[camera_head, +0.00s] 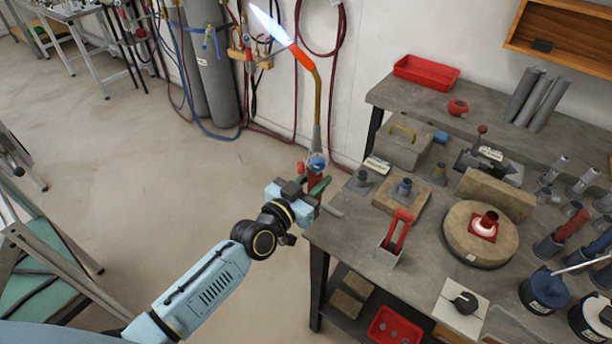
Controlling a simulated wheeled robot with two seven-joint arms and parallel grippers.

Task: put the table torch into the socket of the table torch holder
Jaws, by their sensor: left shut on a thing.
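The table torch (317,105) is upright in my left gripper (312,190), with a curved brass neck, a red-orange tip and a pale blue flame pointing up and left. My left gripper is shut on its lower body, just off the workbench's left edge. The fingers hide part of the grip. I cannot tell for sure which fixture is the table torch holder. A grey box with a red upright frame (397,232) stands near the bench's front left edge. Small socket-like pieces (363,178) stand behind it. My right gripper is not in view.
The workbench (345,238) carries a round tan slab (460,248) with a glowing red piece, a grey lidded box (402,145), a vise and several tools at right. A red tray (425,72) is at the back. Gas cylinders and hoses stand behind the flame. Open floor lies left.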

